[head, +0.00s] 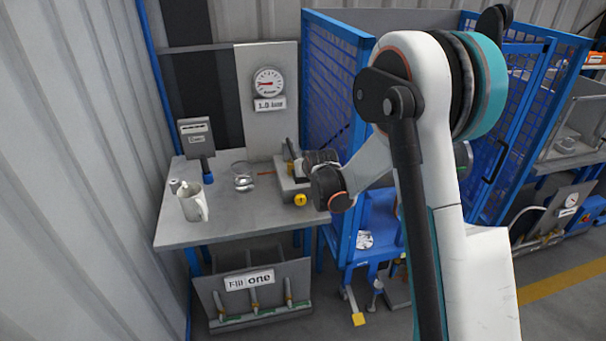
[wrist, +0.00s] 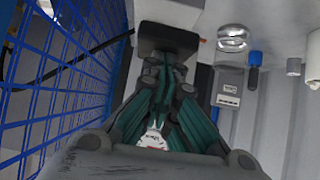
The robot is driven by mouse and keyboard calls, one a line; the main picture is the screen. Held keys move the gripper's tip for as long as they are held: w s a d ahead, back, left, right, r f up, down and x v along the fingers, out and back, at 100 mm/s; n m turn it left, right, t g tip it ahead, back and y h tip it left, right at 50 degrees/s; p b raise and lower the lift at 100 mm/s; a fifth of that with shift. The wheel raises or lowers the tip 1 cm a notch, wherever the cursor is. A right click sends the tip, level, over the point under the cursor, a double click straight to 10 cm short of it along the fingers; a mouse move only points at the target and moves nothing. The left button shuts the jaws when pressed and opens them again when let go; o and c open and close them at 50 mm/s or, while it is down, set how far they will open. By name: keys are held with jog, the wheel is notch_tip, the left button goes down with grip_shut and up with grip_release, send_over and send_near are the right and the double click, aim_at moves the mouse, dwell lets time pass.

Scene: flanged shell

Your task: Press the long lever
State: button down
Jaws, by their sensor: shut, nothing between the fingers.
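A light grey box-shaped device (head: 289,184) sits at the right end of the table, with a round yellow knob on its front. A thin upright lever-like piece (head: 290,149) with a yellowish part rises from its top; I cannot tell for sure that it is the long lever. My gripper (head: 308,164) is at the device, partly hidden by my wrist. In the wrist view my gripper (wrist: 165,62) is shut and empty, its fingertips at or just in front of a dark flat block (wrist: 168,38). I cannot tell whether they touch it.
The grey table (head: 185,232) holds a white mug (head: 194,204), a clear glass dish (head: 243,178) and a grey box on a blue post (head: 198,140). A gauge (head: 268,83) hangs behind. Blue mesh fencing (head: 333,90) stands close on the right. A panel with several levers (head: 225,303) is below.

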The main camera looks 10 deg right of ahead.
jog(key=p+v, duration=0.1)
jog(key=v, duration=0.9)
jog(key=shift+f, duration=0.15)
jog(key=shift+s, duration=0.1)
jog(key=s+r+g+b, duration=0.1)
jog(key=s+r, duration=0.4)
jog(key=s, duration=0.4)
jog(key=s+r+g+b, duration=0.1)
jog(key=s+r, duration=0.3)
jog(key=s, duration=0.5)
jog(key=s+f+g+b, duration=0.1)
jog(key=s+f, duration=0.1)
jog(key=s, duration=1.6)
jog(key=shift+s+a+g, duration=0.15)
jog(key=shift+s+g, duration=0.15)
jog(key=shift+s, duration=0.05)
